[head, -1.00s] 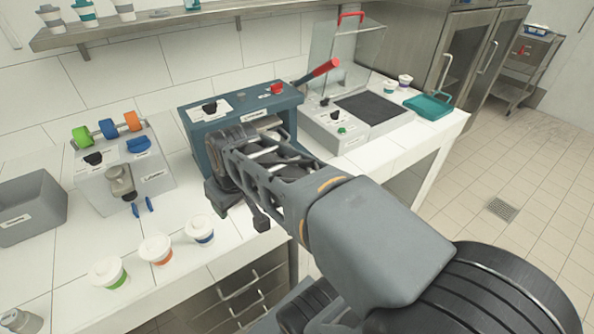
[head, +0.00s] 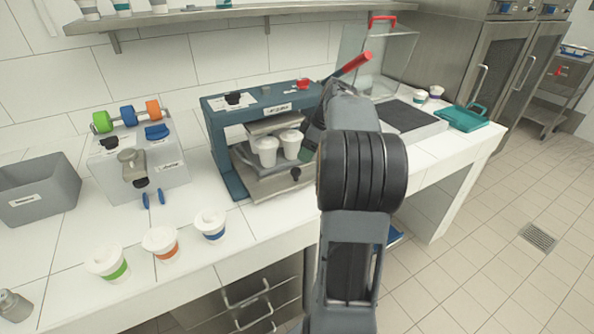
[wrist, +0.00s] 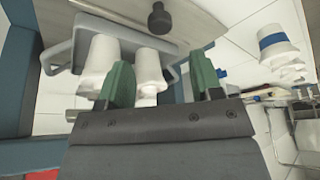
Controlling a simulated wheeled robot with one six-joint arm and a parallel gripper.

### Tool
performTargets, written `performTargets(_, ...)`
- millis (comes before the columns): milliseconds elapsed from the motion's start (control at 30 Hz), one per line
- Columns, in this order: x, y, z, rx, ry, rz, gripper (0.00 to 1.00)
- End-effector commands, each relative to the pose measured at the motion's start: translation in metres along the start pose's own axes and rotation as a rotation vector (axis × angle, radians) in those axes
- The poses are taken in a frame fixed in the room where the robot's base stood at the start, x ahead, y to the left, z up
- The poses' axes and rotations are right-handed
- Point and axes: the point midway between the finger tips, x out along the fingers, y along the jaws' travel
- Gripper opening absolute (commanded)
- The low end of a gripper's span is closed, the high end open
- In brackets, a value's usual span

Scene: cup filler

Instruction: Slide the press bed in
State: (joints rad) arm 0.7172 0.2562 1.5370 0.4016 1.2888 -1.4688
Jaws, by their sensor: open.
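The press is a blue frame (head: 222,150) on the counter with a red-handled lever (head: 355,63). Its metal press bed (head: 262,187) shows at the front opening, with a black knob (head: 295,174) on its front. Two white cups (head: 265,151) stand at the bed in a grey holder. In the wrist view, the bed (wrist: 200,14), its knob (wrist: 158,20) and the cups (wrist: 97,65) lie beyond my gripper (wrist: 161,62). Its green fingers are spread and hold nothing; one overlaps the cups in this view. In the head view my arm hides most of the gripper, right of the cups.
Three lidded cups (head: 161,241) stand along the counter front. A grey bin (head: 38,192) and a device with coloured rollers (head: 135,165) are at left. A flat dark-topped unit (head: 408,116) and teal tray (head: 465,117) are at right. Counter between them and the press is narrow.

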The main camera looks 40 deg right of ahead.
Motion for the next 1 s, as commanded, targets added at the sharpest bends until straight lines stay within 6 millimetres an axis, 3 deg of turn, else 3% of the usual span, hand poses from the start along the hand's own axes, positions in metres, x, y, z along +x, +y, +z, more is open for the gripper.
performTargets(200, 0.043, -0.001, 0.000, 0.000, -0.001, -0.003, 0.59)
performTargets(433, 0.072, 0.000, -0.001, 0.000, 0.000, -0.001, 0.59)
performTargets(633, 0.083, 0.000, -0.001, -0.001, 0.000, 0.000, 0.59)
performTargets(1000, 0.085, 0.000, -0.001, 0.000, 0.000, 0.001, 0.57)
